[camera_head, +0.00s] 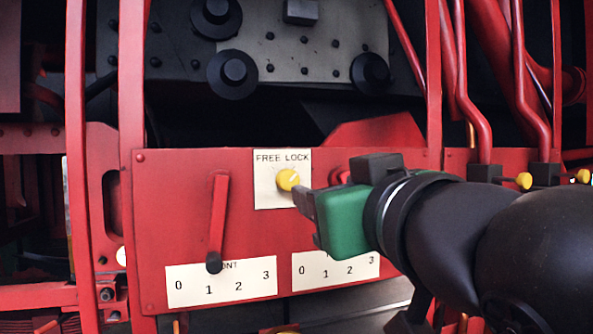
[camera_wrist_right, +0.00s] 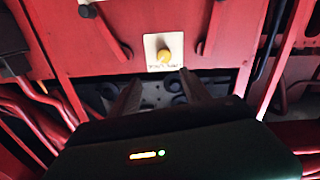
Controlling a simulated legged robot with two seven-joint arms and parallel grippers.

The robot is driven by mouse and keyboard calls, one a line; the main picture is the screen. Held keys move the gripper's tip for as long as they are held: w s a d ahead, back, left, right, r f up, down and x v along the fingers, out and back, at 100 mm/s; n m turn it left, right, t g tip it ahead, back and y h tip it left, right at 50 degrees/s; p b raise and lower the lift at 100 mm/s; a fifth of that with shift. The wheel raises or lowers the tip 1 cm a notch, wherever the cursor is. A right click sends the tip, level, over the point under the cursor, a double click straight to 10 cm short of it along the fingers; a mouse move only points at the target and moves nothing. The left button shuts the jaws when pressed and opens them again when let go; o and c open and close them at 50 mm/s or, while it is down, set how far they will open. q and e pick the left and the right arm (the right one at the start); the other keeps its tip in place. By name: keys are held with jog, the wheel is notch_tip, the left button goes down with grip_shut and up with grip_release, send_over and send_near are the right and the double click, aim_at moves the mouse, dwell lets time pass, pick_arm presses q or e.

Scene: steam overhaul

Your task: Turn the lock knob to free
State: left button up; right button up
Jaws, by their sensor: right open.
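The yellow lock knob (camera_head: 288,179) sits on a white plate (camera_head: 264,195) lettered FREE LOCK, on the red panel. Its pale mark points up and right, toward the LOCK side. My right gripper (camera_head: 320,188) comes in from the right, open, with its fingers close to the knob's right side. In the right wrist view the knob (camera_wrist_right: 164,56) lies beyond the gap between the two open fingers (camera_wrist_right: 160,76). The fingers look apart from the knob, with nothing between them. My left gripper is in neither view.
A red lever (camera_head: 217,215) with a black end hangs left of the plate, above a white 0-to-3 scale (camera_head: 222,284). A second scale (camera_head: 335,271) is partly behind my right gripper. Red pipes (camera_head: 520,75) and smaller yellow knobs (camera_head: 524,180) stand at the right.

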jog(key=p, duration=0.5)
send_near(290, 181)
jog(key=x, duration=0.4)
jog(key=shift+w+a+r, duration=0.25)
jog(key=shift+a+r, duration=0.1)
jog(key=shift+a, duration=0.1)
jog(key=p+x, duration=0.2)
jog(key=x, duration=0.1)
jog(key=p+x, duration=0.1)
jog(key=x, duration=0.1)
jog(key=shift+w+d+f+p, duration=0.15)
jog(key=shift+w+d+p, duration=0.05)
jog(key=shift+w+p, duration=0.15)
jog(key=shift+w+d+f, duration=0.15)
jog(key=shift+w, duration=0.15)
jog(key=shift+d+f, duration=0.1)
jog(key=shift+s+a, duration=0.1)
jog(key=shift+a, duration=0.25)
jog(key=c, duration=0.8)
jog(key=shift+d, duration=0.1)
grip_shut()
